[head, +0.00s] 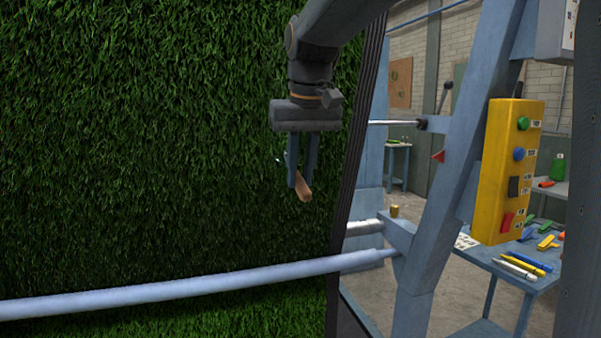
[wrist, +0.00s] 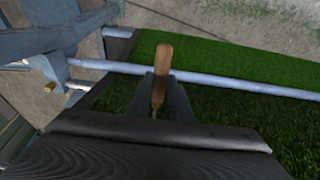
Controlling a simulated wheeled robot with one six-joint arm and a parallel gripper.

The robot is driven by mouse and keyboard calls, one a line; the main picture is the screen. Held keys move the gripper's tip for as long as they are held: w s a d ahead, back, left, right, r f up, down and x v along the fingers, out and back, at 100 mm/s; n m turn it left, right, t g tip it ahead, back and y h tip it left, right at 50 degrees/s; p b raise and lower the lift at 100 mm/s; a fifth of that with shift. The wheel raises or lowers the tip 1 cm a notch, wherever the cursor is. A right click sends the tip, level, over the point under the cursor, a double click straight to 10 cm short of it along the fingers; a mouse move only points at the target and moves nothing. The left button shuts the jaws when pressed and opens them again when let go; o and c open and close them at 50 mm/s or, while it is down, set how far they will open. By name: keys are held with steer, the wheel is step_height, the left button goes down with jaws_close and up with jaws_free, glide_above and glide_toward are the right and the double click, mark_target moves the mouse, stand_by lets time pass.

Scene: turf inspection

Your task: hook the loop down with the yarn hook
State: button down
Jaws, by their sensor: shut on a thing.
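My gripper (head: 300,178) hangs in front of the upright green turf (head: 150,140), near its right edge. It is shut on the wooden handle of the yarn hook (head: 303,188). In the wrist view, my gripper (wrist: 160,98) has its two fingers on either side of the yarn hook's handle (wrist: 161,65). A small pale tip shows just left of the fingers in the head view; I cannot tell if it touches the turf. I cannot make out the loop in either view.
A pale blue roller bar (head: 180,288) crosses in front of the turf below my gripper. A blue frame post (head: 450,170) with a yellow button box (head: 507,170) stands at the right. A blue table (head: 500,262) with pens and tools is behind it.

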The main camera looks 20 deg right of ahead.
steer(key=shift+w+r+p, duration=0.25)
steer(key=shift+w+p, duration=0.2)
steer(key=shift+w, duration=0.25)
steer(key=shift+w+r+p, duration=0.2)
steer(key=shift+w+p, duration=0.2)
steer(key=shift+w, duration=0.3)
stand_by(0.4)
steer(key=shift+b+x, duration=0.5)
steer(key=shift+x, duration=0.65)
steer(key=shift+f, duration=0.15)
steer(key=shift+b+x, duration=0.4)
steer(key=shift+x, duration=0.55)
steer(key=shift+p+v, duration=1.05)
steer(key=shift+v, duration=0.15)
steer(key=shift+p+v, duration=0.95)
steer(key=shift+v, duration=0.15)
steer(key=shift+w, duration=0.1)
